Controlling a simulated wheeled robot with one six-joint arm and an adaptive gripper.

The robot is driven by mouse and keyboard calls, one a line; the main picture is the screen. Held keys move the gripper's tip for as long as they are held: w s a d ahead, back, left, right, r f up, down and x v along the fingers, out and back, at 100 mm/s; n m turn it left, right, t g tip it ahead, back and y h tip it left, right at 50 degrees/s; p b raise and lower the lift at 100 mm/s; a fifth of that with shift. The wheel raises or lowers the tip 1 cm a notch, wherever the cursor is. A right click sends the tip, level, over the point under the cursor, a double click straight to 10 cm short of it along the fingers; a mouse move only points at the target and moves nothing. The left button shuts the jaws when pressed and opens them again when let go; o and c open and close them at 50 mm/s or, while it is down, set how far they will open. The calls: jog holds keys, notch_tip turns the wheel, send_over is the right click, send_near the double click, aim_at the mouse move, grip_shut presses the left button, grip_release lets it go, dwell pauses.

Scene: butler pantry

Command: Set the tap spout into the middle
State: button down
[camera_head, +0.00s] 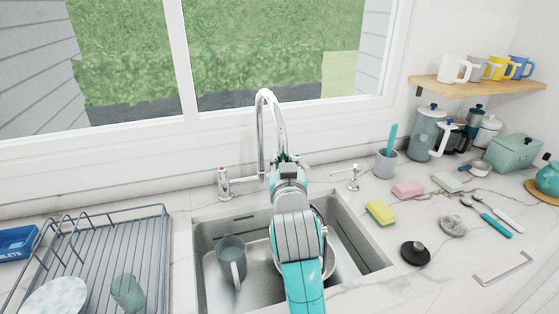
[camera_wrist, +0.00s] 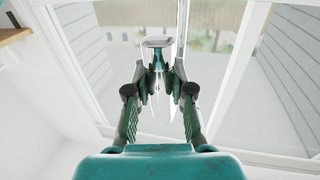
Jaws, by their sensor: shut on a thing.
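The chrome tap spout (camera_head: 261,125) rises behind the sink (camera_head: 352,232) in a tall arch. Its outlet end comes down toward the front, slightly right of its upright. My gripper (camera_head: 287,163) is shut on the spout near that outlet end, and my wrist hides the tip in the head view. In the wrist view the fingers of my gripper (camera_wrist: 160,78) close around the spout, whose curved top (camera_wrist: 158,43) shows just beyond them. The tap's left handle (camera_head: 224,184) stands on the counter behind the sink.
A grey mug (camera_head: 231,262) stands in the sink, with a round dish partly hidden by my arm. A wire dish rack (camera_head: 110,235) is at left. The window is behind.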

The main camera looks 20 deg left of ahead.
jog(key=c, duration=1)
grip_release()
jog(key=shift+s, duration=0.1)
jog(key=v, duration=1.1)
jog(key=shift+s+d, duration=0.25)
jog(key=shift+s, duration=0.1)
jog(key=shift+f, duration=0.1)
